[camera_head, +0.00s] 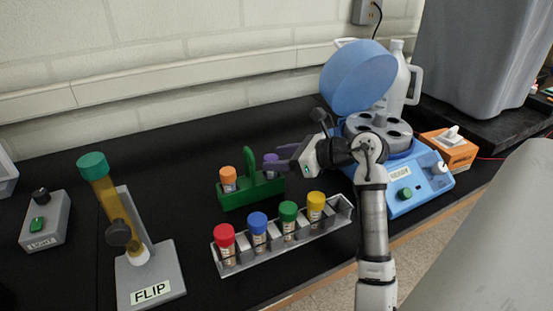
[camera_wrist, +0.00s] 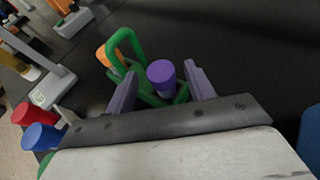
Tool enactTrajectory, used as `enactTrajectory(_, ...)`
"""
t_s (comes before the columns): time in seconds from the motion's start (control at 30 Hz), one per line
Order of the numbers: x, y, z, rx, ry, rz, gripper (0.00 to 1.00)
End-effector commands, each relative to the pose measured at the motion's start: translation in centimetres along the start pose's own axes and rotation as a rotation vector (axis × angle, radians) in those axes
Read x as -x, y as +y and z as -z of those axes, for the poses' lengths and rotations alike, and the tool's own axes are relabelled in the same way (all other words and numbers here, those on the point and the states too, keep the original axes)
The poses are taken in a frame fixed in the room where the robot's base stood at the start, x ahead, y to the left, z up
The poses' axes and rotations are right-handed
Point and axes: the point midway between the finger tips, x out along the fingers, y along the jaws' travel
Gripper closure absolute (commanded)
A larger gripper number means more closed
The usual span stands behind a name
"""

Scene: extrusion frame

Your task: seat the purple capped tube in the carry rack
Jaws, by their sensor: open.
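The purple capped tube (camera_head: 270,163) stands upright at the right end of the green carry rack (camera_head: 236,197), with its lower part hidden by the rack. In the wrist view the purple cap (camera_wrist: 161,74) lies between the two fingers of my gripper (camera_wrist: 160,88). My gripper (camera_head: 284,157) is open, with a finger on either side of the tube and a visible gap on the right. I cannot tell whether the left finger touches. An orange capped tube (camera_head: 228,179) stands at the rack's left end, and the rack's green handle (camera_wrist: 125,44) arches between the two tubes.
A grey rack (camera_head: 333,227) in front holds red, blue, green and yellow capped tubes. A blue centrifuge (camera_head: 405,190) with its lid up stands at right. A FLIP stand (camera_head: 150,270) with an amber tube stands at left. Black table is clear behind the carry rack.

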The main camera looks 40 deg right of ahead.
Motion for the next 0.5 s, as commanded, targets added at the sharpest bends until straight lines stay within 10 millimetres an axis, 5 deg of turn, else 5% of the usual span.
enactTrajectory(0.3, 6.9, -0.1, 0.5, 0.0, 0.001, 0.004, 0.46)
enactTrajectory(0.5, 9.8, -0.1, 0.3, 0.0, 0.001, 0.003, 0.46)
